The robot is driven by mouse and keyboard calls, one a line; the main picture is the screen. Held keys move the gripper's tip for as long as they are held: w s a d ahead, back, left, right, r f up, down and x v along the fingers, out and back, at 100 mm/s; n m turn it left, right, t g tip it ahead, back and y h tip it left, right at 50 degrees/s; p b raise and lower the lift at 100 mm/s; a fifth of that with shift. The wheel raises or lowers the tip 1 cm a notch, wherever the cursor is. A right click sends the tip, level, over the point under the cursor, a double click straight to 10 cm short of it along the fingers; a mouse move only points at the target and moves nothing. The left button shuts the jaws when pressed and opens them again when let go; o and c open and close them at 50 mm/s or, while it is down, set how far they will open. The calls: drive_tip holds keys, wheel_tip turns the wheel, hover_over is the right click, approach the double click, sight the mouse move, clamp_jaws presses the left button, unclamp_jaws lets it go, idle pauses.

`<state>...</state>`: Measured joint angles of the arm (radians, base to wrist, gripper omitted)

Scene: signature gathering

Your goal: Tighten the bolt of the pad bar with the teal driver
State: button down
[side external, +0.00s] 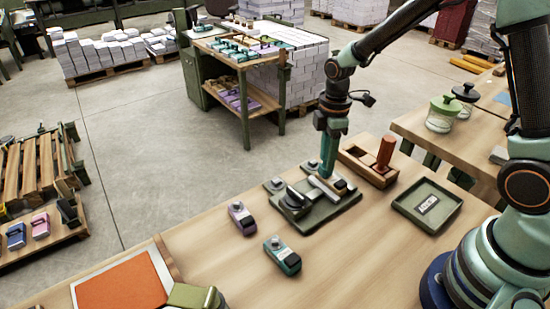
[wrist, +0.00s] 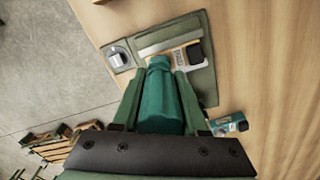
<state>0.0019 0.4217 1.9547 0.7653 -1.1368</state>
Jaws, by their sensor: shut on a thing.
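The teal driver (side external: 328,160) stands about upright under my gripper (side external: 330,132), its lower end over the green plate (side external: 325,214) that bears the pale bar (side external: 322,187). In the wrist view, the teal driver (wrist: 160,100) fills the space between the two green fingers of my gripper (wrist: 160,78), which are shut on it. Its far end reaches close to the pale bar (wrist: 168,40) on the green plate (wrist: 204,92). The bolt is not visible; I cannot tell whether the driver tip touches it.
A green tray (side external: 405,209) is to the right. An orange pad (side external: 120,285) lies front left. The front middle of the table is clear.

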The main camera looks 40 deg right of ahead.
drive_tip(key=shift+n, duration=0.6)
drive_tip(key=shift+r, duration=2.3)
